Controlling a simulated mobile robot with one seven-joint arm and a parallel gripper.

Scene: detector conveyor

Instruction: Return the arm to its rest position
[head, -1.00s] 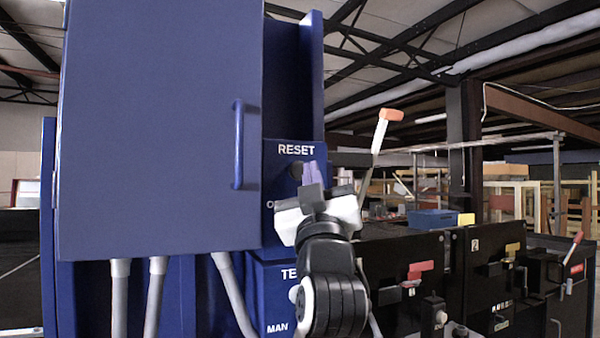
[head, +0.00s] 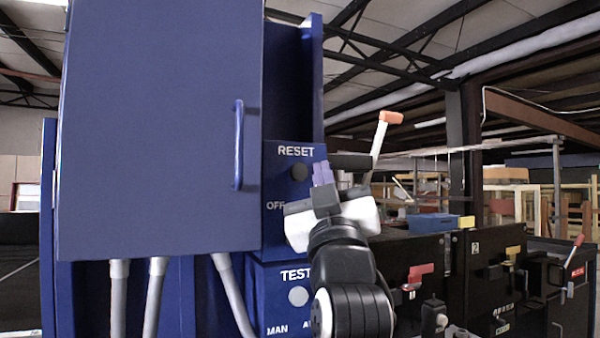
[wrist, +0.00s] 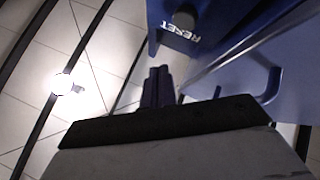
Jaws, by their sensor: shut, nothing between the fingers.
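My gripper (head: 322,173) is in front of the blue panel marked RESET (head: 282,222), a little right of and below its dark round knob (head: 299,173). Its purple fingers are together and empty, pointing up in the head view. In the wrist view the shut fingers (wrist: 157,87) point toward the RESET knob (wrist: 178,40) and stand apart from it in the picture. My arm hides part of the panel's lower right side.
A large blue cabinet door (head: 160,130) with a handle (head: 238,145) is at left. Below the knob is a TEST panel (head: 270,275). At right are an orange-tipped lever (head: 380,135), black machine housings (head: 415,250) and a blue bin (head: 433,222).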

